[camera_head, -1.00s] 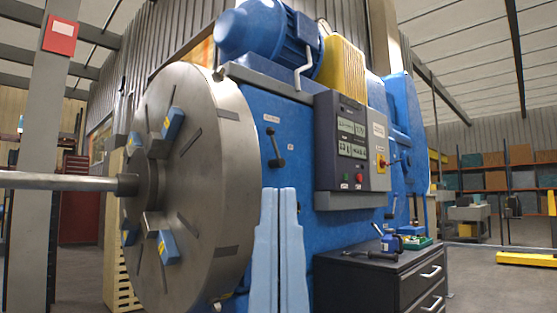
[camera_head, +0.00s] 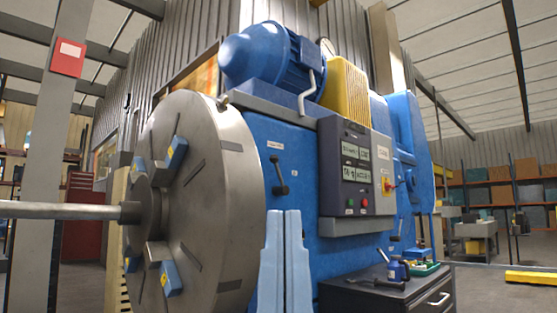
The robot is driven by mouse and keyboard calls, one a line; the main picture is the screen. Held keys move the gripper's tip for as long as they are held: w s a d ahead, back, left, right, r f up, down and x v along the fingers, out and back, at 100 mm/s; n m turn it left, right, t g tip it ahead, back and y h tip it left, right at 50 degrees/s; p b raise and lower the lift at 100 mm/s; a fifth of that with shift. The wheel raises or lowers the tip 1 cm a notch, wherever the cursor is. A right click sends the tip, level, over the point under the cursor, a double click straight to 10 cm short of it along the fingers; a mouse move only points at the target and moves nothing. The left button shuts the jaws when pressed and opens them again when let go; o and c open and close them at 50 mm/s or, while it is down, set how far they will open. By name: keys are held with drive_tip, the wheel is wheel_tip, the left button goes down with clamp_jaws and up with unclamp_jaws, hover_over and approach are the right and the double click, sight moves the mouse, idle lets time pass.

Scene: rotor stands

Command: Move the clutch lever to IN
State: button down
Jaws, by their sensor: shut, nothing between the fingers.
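A dark lever (camera_head: 278,176) is mounted on the blue machine housing, right of the large grey chuck disc (camera_head: 190,215). Its knob is at the top, its pivot at the bottom, and it leans slightly left. A small white label plate (camera_head: 275,145) sits above it; the lettering is too small to read. Another dark lever (camera_head: 396,239) is lower right, near the bench cabinet; I cannot read which one is the clutch. My gripper (camera_head: 284,212) points up at the bottom centre, its two light blue fingers shut and empty. Its tips appear just below the first lever's pivot.
A grey control panel (camera_head: 356,170) with buttons and a red switch juts out right of the lever. A grey bar (camera_head: 65,210) sticks out left from the chuck. A dark drawer cabinet (camera_head: 385,294) with tools on top stands at lower right.

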wheel_tip(320, 180, up, 29)
drive_tip(key=p, duration=2.7)
drive_tip(key=shift+r, duration=0.2)
